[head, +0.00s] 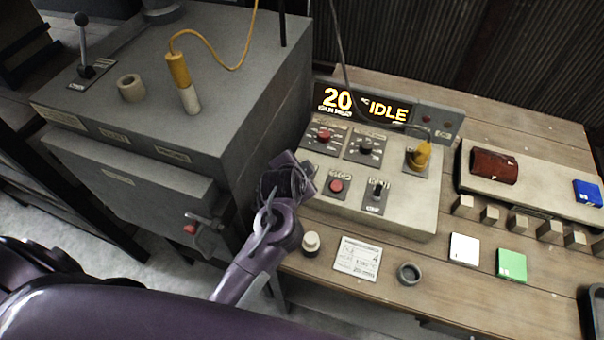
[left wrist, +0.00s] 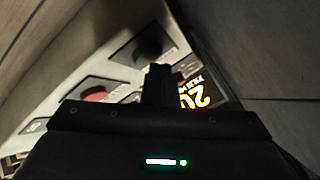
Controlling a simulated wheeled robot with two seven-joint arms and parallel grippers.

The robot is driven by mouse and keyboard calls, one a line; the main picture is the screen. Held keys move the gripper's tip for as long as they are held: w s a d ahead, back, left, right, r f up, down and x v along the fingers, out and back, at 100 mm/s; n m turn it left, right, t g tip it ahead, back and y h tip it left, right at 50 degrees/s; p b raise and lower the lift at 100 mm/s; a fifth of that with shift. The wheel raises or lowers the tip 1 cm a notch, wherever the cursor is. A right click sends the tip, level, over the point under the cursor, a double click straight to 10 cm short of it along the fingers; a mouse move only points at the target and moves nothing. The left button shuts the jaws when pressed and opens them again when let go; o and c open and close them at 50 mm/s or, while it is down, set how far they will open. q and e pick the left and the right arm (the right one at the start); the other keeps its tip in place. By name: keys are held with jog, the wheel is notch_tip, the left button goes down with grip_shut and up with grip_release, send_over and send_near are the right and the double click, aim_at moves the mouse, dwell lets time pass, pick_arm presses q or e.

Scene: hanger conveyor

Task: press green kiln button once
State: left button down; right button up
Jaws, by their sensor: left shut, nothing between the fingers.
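The control panel (head: 405,222) is a grey sloped box on the wooden bench. Its display (head: 362,104) reads 20 and IDLE, and part of it shows upside down in the left wrist view (left wrist: 195,92). A red button (head: 336,186) and a black switch (head: 377,190) sit on the lower panel. My left gripper (head: 300,176) is at the panel's left edge, left of the red button. Its fingers (left wrist: 157,84) are shut and empty. I cannot tell whether they touch the panel. My right gripper is out of view.
The grey kiln (head: 265,95) rises close to the gripper's left. A red knob (head: 324,135), black knob (head: 365,147) and yellow plug (head: 422,155) are on the panel. A cream knob (head: 311,243), card (head: 358,256) and green tile (head: 511,265) lie in front.

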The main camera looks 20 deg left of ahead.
pick_arm(q)
jog(key=shift+f, duration=0.55)
dwell(0.6)
jog(key=shift+r+p, duration=0.95)
jog(key=shift+p, duration=0.2)
notch_tip(320, 180, up, 5)
jog(key=p, duration=0.6)
jog(key=shift+r, duration=0.1)
dwell(0.3)
